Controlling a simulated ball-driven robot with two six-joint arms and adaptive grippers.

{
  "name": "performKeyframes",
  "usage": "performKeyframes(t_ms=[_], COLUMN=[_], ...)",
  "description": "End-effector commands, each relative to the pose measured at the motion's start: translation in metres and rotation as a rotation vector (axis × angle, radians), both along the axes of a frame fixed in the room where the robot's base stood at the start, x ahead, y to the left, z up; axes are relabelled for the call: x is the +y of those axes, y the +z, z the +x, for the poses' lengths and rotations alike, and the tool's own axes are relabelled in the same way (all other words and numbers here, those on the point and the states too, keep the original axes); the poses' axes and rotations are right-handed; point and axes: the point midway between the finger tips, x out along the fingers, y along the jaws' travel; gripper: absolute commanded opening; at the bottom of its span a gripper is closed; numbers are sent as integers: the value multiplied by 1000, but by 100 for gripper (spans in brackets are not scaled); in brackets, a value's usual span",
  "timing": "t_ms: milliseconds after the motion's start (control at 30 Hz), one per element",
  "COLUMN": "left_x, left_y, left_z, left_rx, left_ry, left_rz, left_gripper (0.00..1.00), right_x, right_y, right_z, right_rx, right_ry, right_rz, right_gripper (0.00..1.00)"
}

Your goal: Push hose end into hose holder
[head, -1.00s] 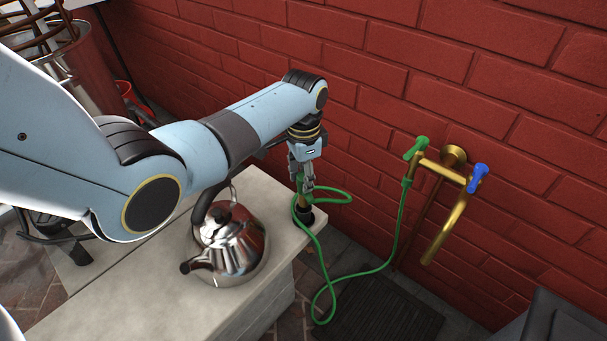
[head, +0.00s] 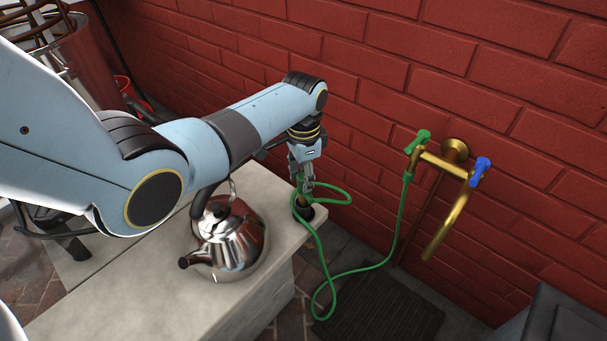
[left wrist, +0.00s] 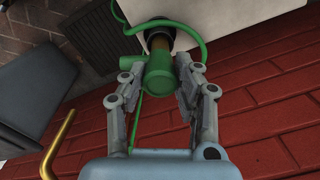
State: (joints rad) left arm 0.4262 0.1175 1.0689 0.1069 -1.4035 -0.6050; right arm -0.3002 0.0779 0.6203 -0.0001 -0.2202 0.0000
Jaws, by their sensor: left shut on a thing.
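My left gripper (head: 305,187) points down over the far right corner of the counter. In the left wrist view its two fingers (left wrist: 160,88) are closed on the green hose end (left wrist: 158,73). Below its green grip, the brass-coloured part (left wrist: 160,42) reaches into the dark opening of the hose holder (left wrist: 173,36). The holder's black ring (head: 308,215) sits at the counter corner in the head view. How deep the tip goes is hidden. The green hose (head: 322,254) loops from the gripper down to the tap. My right gripper is not in view.
A steel kettle (head: 233,243) stands on the pale counter (head: 130,285), left of the holder. A brass tap (head: 440,164) with green and blue handles is on the red brick wall (head: 400,60). A dark mat (head: 385,305) lies below.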

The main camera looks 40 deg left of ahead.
Motion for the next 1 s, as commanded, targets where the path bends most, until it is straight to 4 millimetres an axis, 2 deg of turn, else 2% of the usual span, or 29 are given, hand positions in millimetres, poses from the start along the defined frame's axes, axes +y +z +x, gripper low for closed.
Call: performKeyframes(t_ms=[200, 633, 1000], left_x=[0, 0, 0], left_y=[-7, -8, -20], left_z=[0, 0, 0], left_rx=[0, -1, 0], left_ry=[0, 0, 0], left_rz=[0, -1, 0], left_gripper=[0, 0, 0], right_x=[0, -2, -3], right_y=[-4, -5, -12], right_z=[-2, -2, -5], right_rx=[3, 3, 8], right_ry=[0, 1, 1], right_rz=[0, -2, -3], right_gripper=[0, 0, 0])
